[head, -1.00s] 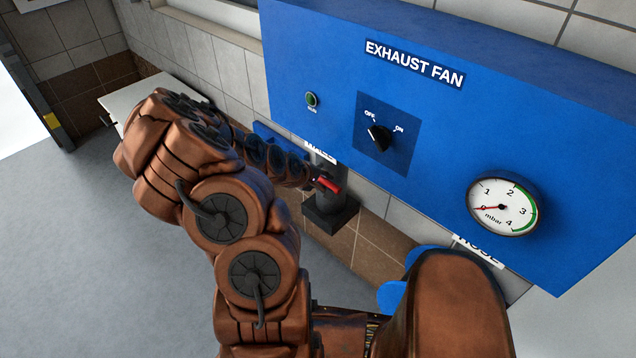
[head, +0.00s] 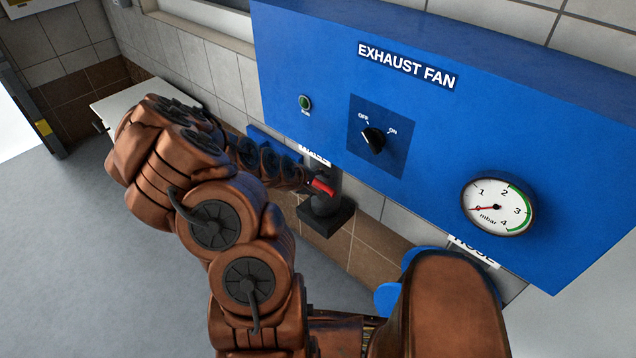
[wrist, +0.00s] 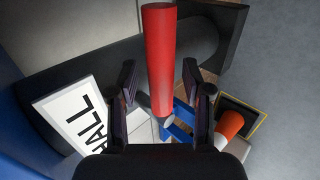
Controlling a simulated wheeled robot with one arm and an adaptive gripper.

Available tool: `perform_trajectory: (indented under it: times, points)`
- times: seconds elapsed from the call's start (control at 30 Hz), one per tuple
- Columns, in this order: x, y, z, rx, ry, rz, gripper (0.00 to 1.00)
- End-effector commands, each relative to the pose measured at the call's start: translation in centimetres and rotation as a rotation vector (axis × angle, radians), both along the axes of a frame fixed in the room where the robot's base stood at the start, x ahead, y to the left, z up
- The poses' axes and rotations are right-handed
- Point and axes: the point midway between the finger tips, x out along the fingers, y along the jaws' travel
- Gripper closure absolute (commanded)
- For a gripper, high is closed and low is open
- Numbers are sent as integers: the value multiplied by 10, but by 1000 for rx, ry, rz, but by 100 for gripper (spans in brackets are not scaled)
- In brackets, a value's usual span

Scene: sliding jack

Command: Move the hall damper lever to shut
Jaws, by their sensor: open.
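The red hall damper lever (head: 322,187) sticks out from a dark vertical pipe (head: 328,206) below the blue panel. In the wrist view the red lever (wrist: 159,50) runs lengthwise between the two fingers of my gripper (wrist: 160,78). The fingers are open, with a visible gap on each side of the lever. A white label (wrist: 75,112) reading "HALL" is at the left of the wrist view. In the head view this label (head: 314,154) is partly hidden by my arm, and the gripper's fingers are hard to make out.
The blue exhaust fan panel (head: 330,60) hangs above the pipe, with an OFF/ON knob (head: 373,139) and a gauge (head: 497,207). Another label (head: 474,251) is partly hidden by my arm. An orange and white object (wrist: 230,124) shows at right in the wrist view. Floor at left is clear.

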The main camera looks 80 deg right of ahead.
Motion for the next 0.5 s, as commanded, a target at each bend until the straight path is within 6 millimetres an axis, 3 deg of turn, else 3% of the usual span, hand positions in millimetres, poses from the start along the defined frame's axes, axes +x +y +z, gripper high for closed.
perform_trajectory:
  times: [0.27, 0.5]
  points:
    - [7, 9, 12, -2, -1, 1, 51]
    - [21, 30, 37, -2, 1, 1, 51]
